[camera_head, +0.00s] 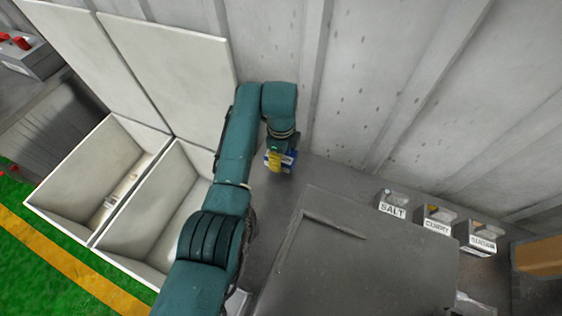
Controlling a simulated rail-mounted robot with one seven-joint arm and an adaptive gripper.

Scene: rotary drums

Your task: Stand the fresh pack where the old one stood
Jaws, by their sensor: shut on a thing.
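My gripper (279,151) is at the far end of my teal arm, pointing down over the grey surface near the back wall. It is shut on a small blue and white pack (288,159). Yellow shows beside the blue; I cannot tell whether it belongs to the pack or the gripper. My wrist covers the pack's top, and the fingertips are too small to make out. I cannot tell whether the pack touches the surface. No second pack can be made out.
Two open white bins (68,207) with raised lids (190,75) stand at left. A raised grey box (365,265) stands at lower right. Behind it are small labelled containers, one reading SALT (393,203). Bare grey surface (325,178) lies right of the gripper, before the back wall (365,90).

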